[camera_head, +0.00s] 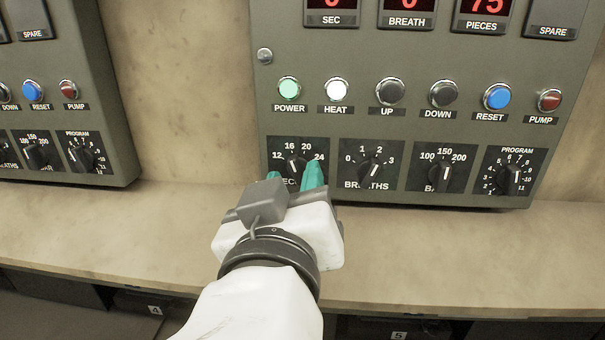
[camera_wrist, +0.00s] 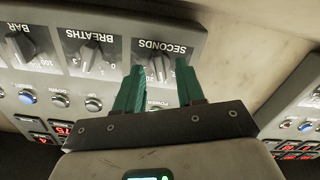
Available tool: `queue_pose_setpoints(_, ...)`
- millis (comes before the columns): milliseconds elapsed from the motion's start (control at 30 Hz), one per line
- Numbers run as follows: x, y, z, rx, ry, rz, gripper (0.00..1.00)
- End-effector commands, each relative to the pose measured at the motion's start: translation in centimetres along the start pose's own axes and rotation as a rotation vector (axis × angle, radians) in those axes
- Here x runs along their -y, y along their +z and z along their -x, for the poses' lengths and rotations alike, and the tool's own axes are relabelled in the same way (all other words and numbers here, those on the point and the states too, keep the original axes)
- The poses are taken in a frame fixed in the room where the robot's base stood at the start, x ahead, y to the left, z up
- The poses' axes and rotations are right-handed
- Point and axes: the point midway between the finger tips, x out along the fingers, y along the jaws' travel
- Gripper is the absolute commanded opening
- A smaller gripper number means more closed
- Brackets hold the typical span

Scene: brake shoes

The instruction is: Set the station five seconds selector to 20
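The seconds selector (camera_head: 296,164) is a black knob on a panel marked 12, 16, 20 and 24. Its pointer is turned roughly upward, between the ends of the scale; I cannot tell which number it marks. It also shows upside down in the wrist view (camera_wrist: 158,67), under the word SECONDS. My gripper (camera_head: 294,174) has two teal fingers spread apart in front of this knob, low on its plate. In the wrist view, my gripper (camera_wrist: 159,66) has one finger on each side of the knob with gaps between. The fingers partly hide the label in the head view.
The breaths selector (camera_head: 375,162) is close on the right, then the bar selector (camera_head: 444,171) and program selector (camera_head: 512,178). A row of buttons, including the green power button (camera_head: 289,88), sits above. A beige ledge (camera_head: 440,250) runs below. Another panel (camera_head: 60,100) stands left.

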Motion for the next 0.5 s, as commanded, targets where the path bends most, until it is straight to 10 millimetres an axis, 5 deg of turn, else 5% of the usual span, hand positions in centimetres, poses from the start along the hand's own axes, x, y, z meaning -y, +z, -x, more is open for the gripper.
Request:
queue_pose_setpoints(433,-0.01,-0.01,-1.09,0.0,-0.001,-0.001,0.38)
queue_pose_setpoints(500,-0.01,-0.01,-1.08,0.0,-0.001,-0.001,0.32)
